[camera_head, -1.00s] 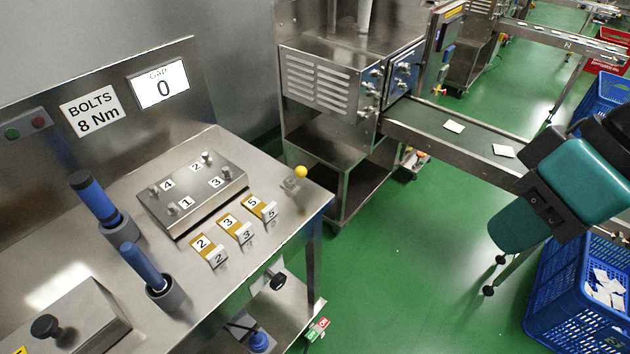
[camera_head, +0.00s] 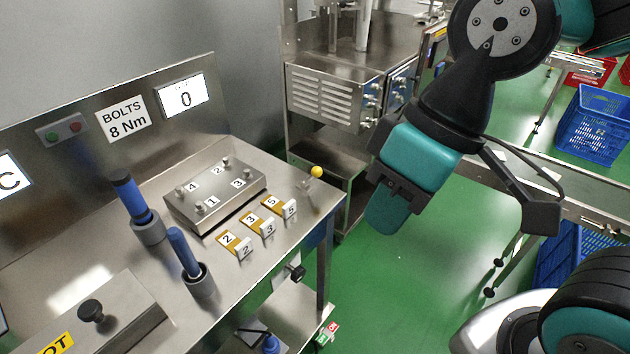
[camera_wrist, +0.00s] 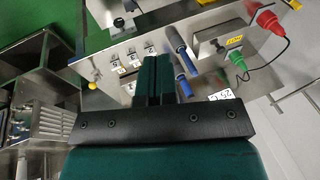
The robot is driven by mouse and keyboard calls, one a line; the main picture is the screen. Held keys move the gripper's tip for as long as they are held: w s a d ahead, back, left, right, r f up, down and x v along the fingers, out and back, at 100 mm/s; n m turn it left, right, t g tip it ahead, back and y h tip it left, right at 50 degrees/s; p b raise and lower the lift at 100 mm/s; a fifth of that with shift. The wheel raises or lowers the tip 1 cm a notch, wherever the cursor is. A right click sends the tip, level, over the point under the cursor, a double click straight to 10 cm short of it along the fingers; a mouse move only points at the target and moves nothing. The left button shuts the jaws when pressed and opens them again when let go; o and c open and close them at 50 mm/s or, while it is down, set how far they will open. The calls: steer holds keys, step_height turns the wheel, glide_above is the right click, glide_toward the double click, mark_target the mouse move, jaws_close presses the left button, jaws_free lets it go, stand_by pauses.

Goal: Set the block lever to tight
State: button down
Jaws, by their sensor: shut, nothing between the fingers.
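The metal block (camera_head: 215,193) with posts numbered 1 to 4 sits on the steel bench. A lever with a yellow ball knob (camera_head: 316,171) stands at the bench's far right corner, right of the block. The knob also shows in the wrist view (camera_wrist: 92,86), left of my fingers. I see no tight or loose mark by it. My gripper (camera_head: 378,222) is shut and empty, its teal fingers pointing down, to the right of the lever and apart from it. In the wrist view my fingers (camera_wrist: 157,60) lie together and hide part of the bench.
Numbered pieces (camera_head: 250,222) lie in front of the block. Blue-handled tools stand upright in holders (camera_head: 201,286) nearer the front. A screen (camera_head: 182,97) reads 0, beside a sign (camera_head: 123,118) reading "BOLTS 8 Nm". A steel machine (camera_head: 330,85) stands behind. Green floor is clear right of the bench.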

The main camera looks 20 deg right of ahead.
steer(key=shift+f, duration=0.1)
steer(key=w+d+f+m+t+y+b, duration=0.3)
steer(key=w+f+m+y+b, duration=0.2)
steer(key=w+f+m+b, duration=0.8)
steer(key=w+d+f+m+t+b, duration=0.1)
steer(key=w+d+f+m+t, duration=0.2)
steer(key=d+m, duration=0.3)
steer(key=w+d+f+m+t+b, duration=0.2)
steer(key=w+d+f+m+t, duration=0.2)
steer(key=m, duration=1)
steer(key=shift+w+d+f+b, duration=0.2)
steer(key=shift+w+d+b, duration=0.1)
steer(key=shift+w+d, duration=0.6)
steer(key=shift+f, duration=0.1)
